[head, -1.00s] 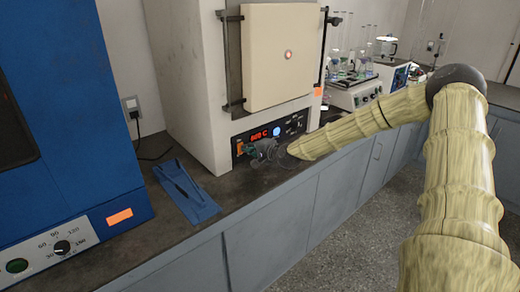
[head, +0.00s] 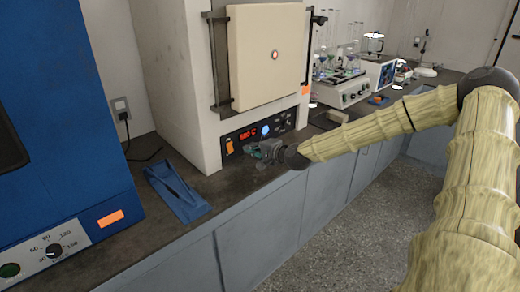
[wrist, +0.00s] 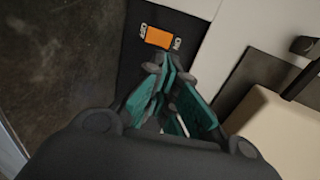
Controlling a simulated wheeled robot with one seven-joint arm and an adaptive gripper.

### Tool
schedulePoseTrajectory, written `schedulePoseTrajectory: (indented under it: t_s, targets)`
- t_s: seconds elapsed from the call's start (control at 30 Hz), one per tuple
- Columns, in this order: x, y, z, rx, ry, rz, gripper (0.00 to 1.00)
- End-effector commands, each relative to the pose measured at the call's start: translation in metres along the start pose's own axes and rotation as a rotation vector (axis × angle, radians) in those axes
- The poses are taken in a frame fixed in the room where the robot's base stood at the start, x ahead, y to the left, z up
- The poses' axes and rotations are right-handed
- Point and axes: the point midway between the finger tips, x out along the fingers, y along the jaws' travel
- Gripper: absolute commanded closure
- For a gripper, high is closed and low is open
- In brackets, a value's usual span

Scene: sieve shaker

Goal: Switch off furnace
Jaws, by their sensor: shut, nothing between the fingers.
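The furnace (head: 180,60) is a tall cream box with a closed cream door (head: 265,75) on the bench. Its dark control panel (head: 288,122) is below the door, with a lit red display (head: 247,134), a round blue-lit element (head: 265,130) and an orange switch (head: 229,147) at the left end. In the wrist view the orange switch (wrist: 157,37) lies just beyond the tips of my gripper (wrist: 160,66). My gripper (head: 250,150) is shut and empty, low in front of the panel and right of the switch in the head view. Contact cannot be told.
A blue tray (head: 180,193) lies on the dark bench left of the furnace. A blue oven (head: 60,100) stands at the far left. A white shaker with glassware (head: 343,92) stands to the right. Open floor lies in front of the cabinets.

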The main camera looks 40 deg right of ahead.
Motion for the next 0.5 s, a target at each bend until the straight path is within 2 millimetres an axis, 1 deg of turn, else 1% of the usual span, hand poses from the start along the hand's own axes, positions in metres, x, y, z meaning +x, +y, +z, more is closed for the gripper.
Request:
schedulePoseTrajectory:
  t_s: [0.5]
  targets:
    - [-0.03,-0.003,0.0,0.001,-0.001,-0.002,1.0]
